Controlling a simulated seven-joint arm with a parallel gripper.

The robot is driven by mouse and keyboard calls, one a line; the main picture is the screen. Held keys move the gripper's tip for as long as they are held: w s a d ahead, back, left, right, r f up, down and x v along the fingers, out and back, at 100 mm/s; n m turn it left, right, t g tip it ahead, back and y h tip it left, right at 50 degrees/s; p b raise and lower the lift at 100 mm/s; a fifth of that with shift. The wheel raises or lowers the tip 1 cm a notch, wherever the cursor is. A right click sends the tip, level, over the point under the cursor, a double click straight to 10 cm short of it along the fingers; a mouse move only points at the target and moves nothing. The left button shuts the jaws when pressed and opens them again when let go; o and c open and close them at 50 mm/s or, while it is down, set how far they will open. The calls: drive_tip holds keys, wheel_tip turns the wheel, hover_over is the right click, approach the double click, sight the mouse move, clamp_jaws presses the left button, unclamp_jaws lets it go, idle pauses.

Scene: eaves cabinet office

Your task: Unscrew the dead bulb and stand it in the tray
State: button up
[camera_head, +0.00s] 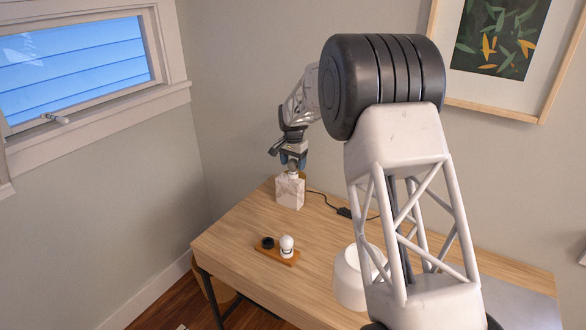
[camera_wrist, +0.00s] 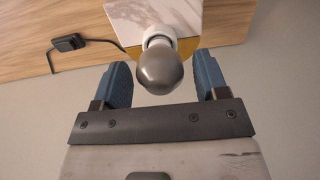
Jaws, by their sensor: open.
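The dead bulb (camera_wrist: 161,70), dark grey and round, sits in a white socket (camera_wrist: 158,40) on the marbled lamp base (camera_head: 289,191). The base also shows in the wrist view (camera_wrist: 185,14). My gripper (camera_head: 293,158) is above the lamp at the back left of the desk. In the wrist view its blue fingers (camera_wrist: 163,66) are apart, one on each side of the bulb, with gaps showing. The wooden tray (camera_head: 272,253) lies near the desk's left front. A white bulb (camera_head: 287,244) stands in its right part; a black round holder (camera_head: 267,242) is at its left.
A white bowl-like shade (camera_head: 350,282) stands on the desk (camera_head: 317,238) to the right of the tray. A black cord with an inline switch (camera_head: 345,212) runs right from the lamp. The wall is close behind the lamp. Bare desk lies between lamp and tray.

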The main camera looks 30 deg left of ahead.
drive_tip(key=shift+c, duration=0.2)
drive_tip(key=c, duration=0.8)
drive_tip(key=n, duration=0.3)
drive_tip(key=shift+n, duration=0.4)
drive_tip(key=n, duration=0.4)
drive_tip(key=shift+n, duration=0.3)
